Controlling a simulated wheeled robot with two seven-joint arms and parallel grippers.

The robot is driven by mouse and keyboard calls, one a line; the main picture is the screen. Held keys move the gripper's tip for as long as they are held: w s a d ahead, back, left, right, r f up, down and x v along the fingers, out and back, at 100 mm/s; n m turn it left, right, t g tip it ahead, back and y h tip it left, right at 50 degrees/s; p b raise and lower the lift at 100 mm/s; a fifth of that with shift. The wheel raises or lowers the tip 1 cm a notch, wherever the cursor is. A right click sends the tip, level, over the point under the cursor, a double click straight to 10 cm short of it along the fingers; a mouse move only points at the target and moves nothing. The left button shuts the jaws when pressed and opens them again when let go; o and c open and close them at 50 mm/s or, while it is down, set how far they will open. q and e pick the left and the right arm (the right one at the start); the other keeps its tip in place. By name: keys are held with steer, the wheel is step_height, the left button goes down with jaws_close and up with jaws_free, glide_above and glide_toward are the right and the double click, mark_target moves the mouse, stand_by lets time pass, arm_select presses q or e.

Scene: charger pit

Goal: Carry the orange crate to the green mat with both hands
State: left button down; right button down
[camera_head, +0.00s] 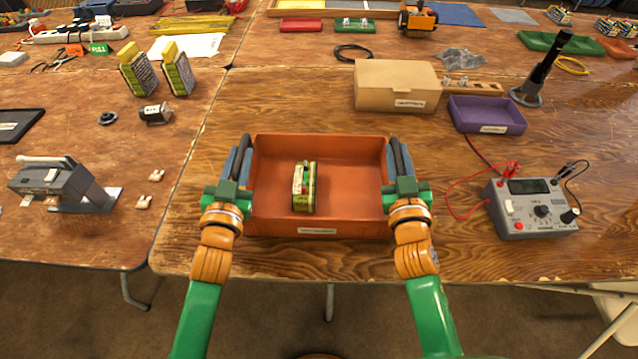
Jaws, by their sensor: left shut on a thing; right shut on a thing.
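The orange crate (350,215) is in the middle of the near wooden table, close to its front edge. A small green and cream block-like part (304,187) stands inside it, left of centre. My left gripper (238,172) is shut on the crate's left side. My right gripper (398,170) is shut on its right side. The fingertips are partly hidden by the gripper bodies. I cannot tell whether the crate is lifted off the table. I see no green mat in this view.
A tan cardboard box (396,87) and a purple tray (487,114) stand behind the crate to the right. A grey meter (531,208) with red leads sits at right. A grey device (65,184) is on the left table. The wood directly behind the crate is clear.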

arm_select(q)
steer(key=shift+a+r, duration=0.15)
arm_select(e)
steer(key=shift+d+r, duration=0.15)
